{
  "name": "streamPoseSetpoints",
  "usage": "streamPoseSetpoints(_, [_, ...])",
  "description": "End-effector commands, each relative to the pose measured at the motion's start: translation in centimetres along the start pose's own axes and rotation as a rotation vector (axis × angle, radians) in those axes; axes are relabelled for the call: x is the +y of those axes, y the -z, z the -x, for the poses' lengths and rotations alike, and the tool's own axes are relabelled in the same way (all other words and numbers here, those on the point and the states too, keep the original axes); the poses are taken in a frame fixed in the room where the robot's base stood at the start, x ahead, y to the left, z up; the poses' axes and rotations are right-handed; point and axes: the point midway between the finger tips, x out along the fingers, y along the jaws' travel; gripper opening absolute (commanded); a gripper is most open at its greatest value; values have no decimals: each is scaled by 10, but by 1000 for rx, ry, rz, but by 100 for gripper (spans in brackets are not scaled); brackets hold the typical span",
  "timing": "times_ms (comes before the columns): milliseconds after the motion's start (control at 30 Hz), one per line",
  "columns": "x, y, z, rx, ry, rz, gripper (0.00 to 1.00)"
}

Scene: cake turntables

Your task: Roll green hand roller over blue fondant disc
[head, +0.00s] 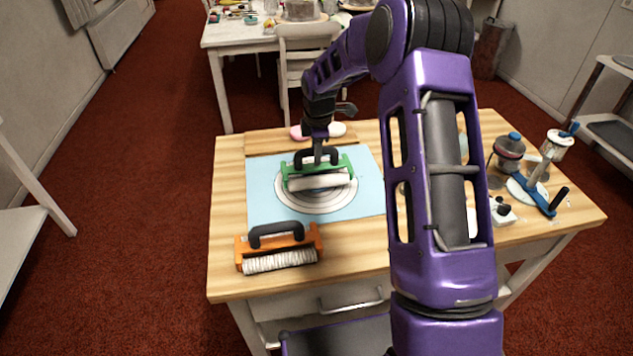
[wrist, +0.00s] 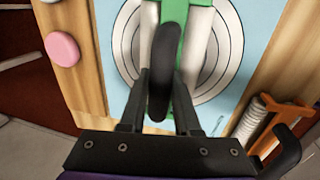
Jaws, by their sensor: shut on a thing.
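The green hand roller (head: 343,163) has a green frame, a pale cylinder and a black handle. My gripper (head: 318,157) is shut on its handle from above. In the wrist view, my gripper's two fingers (wrist: 163,105) flank the black handle, with part of the green frame (wrist: 195,40) beyond. The roller is over the concentric rings (head: 315,205) on a light blue mat (head: 265,175). I cannot make out a separate blue fondant disc; the roller covers the middle of the rings. Whether the roller touches the surface is unclear.
An orange roller (head: 240,248) lies at the front left of the wooden table (head: 228,200). A pink disc (head: 297,132) and a white disc (head: 337,129) lie on a board behind the mat. Jars and a blue-handled tool (head: 535,195) stand at the right.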

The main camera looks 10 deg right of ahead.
Motion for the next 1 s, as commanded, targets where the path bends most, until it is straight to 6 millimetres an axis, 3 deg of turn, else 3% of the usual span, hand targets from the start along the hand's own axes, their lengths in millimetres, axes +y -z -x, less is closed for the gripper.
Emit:
streamPoseSetpoints(567, [8,0,-8,0,10,0,0])
streamPoseSetpoints(1000, [-6,0,-7,0,13,0,0])
